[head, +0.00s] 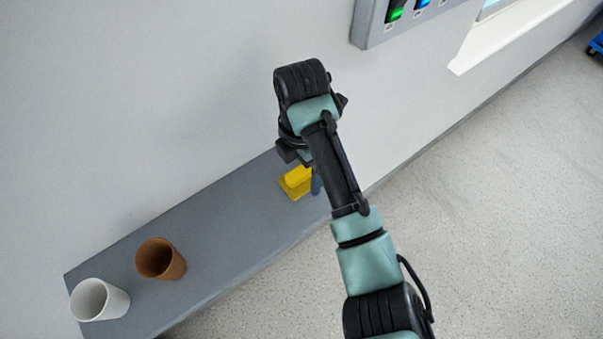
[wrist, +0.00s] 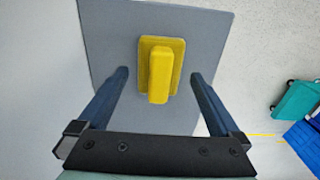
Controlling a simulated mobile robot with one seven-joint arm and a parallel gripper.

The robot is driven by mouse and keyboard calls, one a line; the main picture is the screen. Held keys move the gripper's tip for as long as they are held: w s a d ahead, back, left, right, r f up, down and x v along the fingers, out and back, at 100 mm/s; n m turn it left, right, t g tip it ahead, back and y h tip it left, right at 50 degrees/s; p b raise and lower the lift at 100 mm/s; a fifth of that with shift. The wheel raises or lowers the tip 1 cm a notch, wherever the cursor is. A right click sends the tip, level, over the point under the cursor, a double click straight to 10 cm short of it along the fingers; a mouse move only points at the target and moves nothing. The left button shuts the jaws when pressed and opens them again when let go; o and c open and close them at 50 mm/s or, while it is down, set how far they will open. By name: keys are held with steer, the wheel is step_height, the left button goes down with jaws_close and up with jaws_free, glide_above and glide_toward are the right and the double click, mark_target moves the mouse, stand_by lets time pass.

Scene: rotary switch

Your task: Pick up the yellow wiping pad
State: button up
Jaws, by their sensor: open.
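The yellow wiping pad (head: 296,182) lies on the grey shelf (head: 215,222) in the head view, partly hidden by my arm. In the wrist view the pad (wrist: 162,68) shows a flat base with a raised yellow handle, on the grey surface. My gripper (wrist: 160,82) is open, with one finger on each side of the pad. There is a gap between each finger and the pad. I cannot tell how far above the shelf the fingertips are. In the head view my gripper is mostly hidden behind my wrist.
A brown cup (head: 161,259) and a white cup (head: 98,299) stand on the left part of the shelf. The wall runs along its back. A grey panel (head: 369,22) with lit switches is above right. Teal (wrist: 297,99) and blue boxes show on the floor.

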mark_target(301, 170)
steer(key=shift+f, duration=0.95)
steer(key=shift+c, duration=0.3)
steer(key=c, duration=1.2)
steer(key=shift+w+r, duration=0.1)
steer(key=shift+r, duration=0.05)
steer(key=shift+c, duration=0.2)
step_height(301, 170, up, 10)
steer(key=shift+f+p, duration=0.1)
steer(key=shift+p, duration=0.65)
